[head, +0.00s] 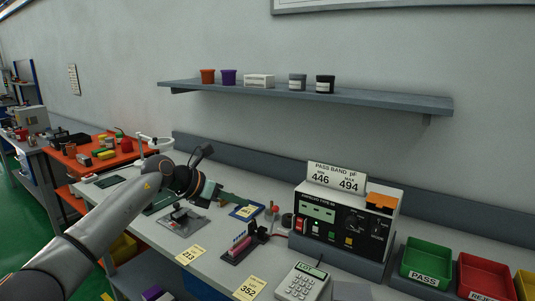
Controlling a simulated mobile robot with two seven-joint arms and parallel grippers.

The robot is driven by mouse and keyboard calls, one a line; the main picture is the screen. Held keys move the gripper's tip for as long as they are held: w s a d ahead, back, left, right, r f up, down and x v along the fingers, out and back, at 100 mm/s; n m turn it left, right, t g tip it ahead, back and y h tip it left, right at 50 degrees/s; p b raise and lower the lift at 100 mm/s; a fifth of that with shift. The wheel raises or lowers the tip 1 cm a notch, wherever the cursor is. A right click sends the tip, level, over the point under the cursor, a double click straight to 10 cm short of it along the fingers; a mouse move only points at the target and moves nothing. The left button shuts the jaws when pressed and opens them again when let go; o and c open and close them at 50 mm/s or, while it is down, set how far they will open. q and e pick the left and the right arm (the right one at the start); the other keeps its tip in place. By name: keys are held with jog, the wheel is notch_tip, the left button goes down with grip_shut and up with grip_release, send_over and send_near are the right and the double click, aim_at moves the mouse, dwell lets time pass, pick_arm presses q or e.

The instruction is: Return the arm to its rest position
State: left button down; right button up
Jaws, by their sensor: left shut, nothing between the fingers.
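My left arm (110,220) reaches in from the lower left over the workbench. My left gripper (212,192) is at its end, above the bench near a small grey fixture (181,221). It is shut with nothing in it. Its fingers are small and partly hidden by the dark wrist. My right gripper is not in view.
A test meter (345,222) with a pass band sign stands on the bench. A green PASS bin (427,261) and a red bin (485,278) are at the right. A wall shelf (310,95) holds small pots.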

pick_arm(q)
jog(key=s+d+f+n+t+h, duration=0.4)
jog(key=s+d+f+n+h, duration=0.3)
jog(key=s+d+f+n, duration=0.4)
jog(key=s+a+f+n+t+y, duration=0.2)
jog(key=s+a+f+n+y, duration=0.4)
jog(key=f+n, duration=0.4)
jog(key=s+a+f+n+t+y, duration=0.4)
jog(key=a+f+n, duration=0.3)
jog(key=n, duration=0.5)
jog(key=s+a+f+n+g+y, duration=0.1)
jog(key=s+a+f+n+g, duration=0.2)
jog(key=s, duration=0.6)
jog(key=s+a+f+n+g+y+p, duration=0.1)
jog(key=s+a+f+n+g, duration=0.3)
jog(key=s, duration=0.6)
notch_tip(320, 180, down, 4)
jog(key=shift+s+a+r+n+y, duration=0.2)
jog(key=shift+s+n+y, duration=0.1)
jog(key=shift+n+y, duration=0.65)
